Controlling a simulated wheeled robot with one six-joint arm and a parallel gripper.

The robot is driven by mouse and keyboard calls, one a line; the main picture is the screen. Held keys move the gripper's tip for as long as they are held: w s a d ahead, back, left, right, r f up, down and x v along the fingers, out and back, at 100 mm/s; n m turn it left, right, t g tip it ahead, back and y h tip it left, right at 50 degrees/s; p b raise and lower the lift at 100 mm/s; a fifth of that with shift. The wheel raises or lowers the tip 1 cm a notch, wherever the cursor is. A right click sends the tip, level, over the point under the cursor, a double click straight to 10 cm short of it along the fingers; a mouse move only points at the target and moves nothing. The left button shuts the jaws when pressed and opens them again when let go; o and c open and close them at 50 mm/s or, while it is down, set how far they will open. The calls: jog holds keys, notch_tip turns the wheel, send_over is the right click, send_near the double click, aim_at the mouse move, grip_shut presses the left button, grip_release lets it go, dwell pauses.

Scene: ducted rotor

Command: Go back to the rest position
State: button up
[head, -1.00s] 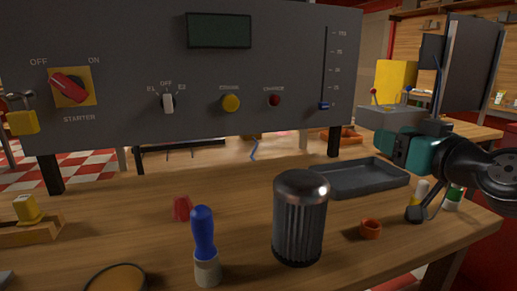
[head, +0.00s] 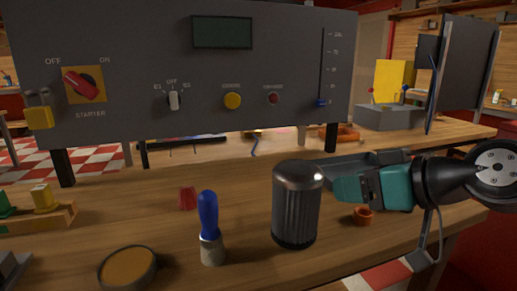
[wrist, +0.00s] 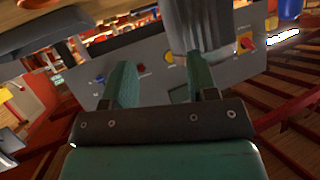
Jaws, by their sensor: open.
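My gripper (head: 342,187) is at the right of the head view, held level and pointing left. Its teal fingers are apart and empty, just right of the dark ribbed canister (head: 296,208) with a shiny top. In the wrist view the two fingers (wrist: 163,82) are spread with nothing held between them. The canister (wrist: 203,28) shows tilted beyond the right finger there. I cannot tell whether the finger touches it. The canister stands upright on the wooden bench (head: 170,245). No marker for the rest position is visible.
A grey control panel (head: 130,110) stands along the back. A dark tray (head: 345,163) is partly hidden behind my gripper. An orange ring (head: 363,216), a blue-handled brush (head: 209,225), a red piece (head: 188,198) and a round tin (head: 128,268) stand on the bench.

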jog(key=s+a+f+g+h, duration=0.1)
jog(key=s+f+g+h, duration=0.15)
jog(key=s+g, duration=0.4)
jog(key=s+f+g+h, duration=0.2)
jog(key=s+f+g, duration=0.15)
jog(key=s, duration=0.55)
notch_tip(320, 180, up, 19)
jog(key=s+p, duration=0.1)
jog(key=p, duration=1.7)
jog(key=shift+d+f+n+p, duration=0.2)
jog(key=shift+n+p, duration=0.1)
jog(key=shift+p, duration=0.1)
